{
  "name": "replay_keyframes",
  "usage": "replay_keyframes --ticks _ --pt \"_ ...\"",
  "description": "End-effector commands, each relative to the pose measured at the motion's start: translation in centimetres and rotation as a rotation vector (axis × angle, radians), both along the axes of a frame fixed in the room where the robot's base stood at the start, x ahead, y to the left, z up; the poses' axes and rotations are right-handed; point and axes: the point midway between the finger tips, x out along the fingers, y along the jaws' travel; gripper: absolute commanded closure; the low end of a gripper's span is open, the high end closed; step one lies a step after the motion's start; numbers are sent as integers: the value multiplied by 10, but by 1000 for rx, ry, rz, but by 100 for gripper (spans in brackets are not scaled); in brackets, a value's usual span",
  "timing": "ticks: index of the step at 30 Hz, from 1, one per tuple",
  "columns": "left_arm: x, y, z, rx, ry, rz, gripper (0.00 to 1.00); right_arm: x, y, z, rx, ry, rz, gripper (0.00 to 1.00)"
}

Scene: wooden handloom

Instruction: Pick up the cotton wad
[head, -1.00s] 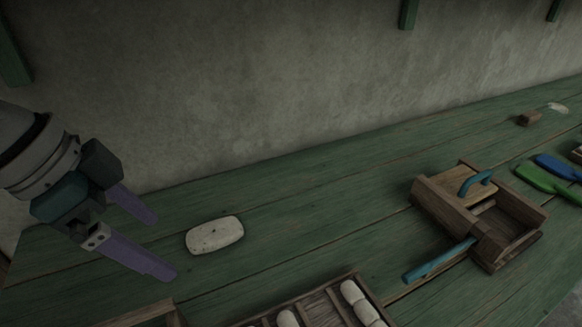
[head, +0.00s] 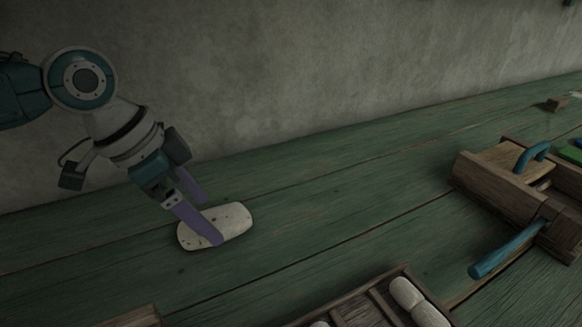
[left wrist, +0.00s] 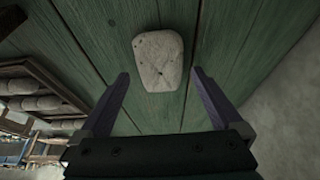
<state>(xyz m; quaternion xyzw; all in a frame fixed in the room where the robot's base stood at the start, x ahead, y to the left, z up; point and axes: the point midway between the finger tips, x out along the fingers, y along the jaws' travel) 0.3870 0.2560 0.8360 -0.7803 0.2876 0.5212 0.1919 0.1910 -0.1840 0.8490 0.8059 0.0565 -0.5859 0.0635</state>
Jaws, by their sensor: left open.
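The cotton wad (head: 233,220) is a pale, speckled, rounded block lying on the green plank bench. It also shows in the left wrist view (left wrist: 158,60), just beyond the fingertips and between their lines. My left gripper (head: 212,222) is open, its purple fingers pointing down at the wad. In the head view the nearer finger overlaps the wad and hides part of it. In the left wrist view the open fingers (left wrist: 159,76) stand apart on either side with nothing between them. I cannot tell whether a finger touches the wad. My right gripper is not in view.
A wooden box tool with teal handles (head: 500,195) stands on the right of the bench. A wooden tray (head: 352,300) with pale rolls is at the front edge. A small brown block (head: 556,104) lies far right. The bench (head: 330,190) around the wad is clear.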

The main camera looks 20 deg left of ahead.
Motion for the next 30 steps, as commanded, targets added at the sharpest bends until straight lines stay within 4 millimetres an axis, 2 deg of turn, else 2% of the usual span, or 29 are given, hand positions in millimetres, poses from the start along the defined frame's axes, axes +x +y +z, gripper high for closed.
replay_keyframes --ticks 1,4,12,30 --pt "3 -3 -10 -1 1 1 0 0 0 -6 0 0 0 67" --pt "6 -5 -19 0 0 0 0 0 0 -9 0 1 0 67" --pt "6 -6 -21 2 0 -1 0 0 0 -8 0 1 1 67" --pt "6 -5 -21 2 0 -1 66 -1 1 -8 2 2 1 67"
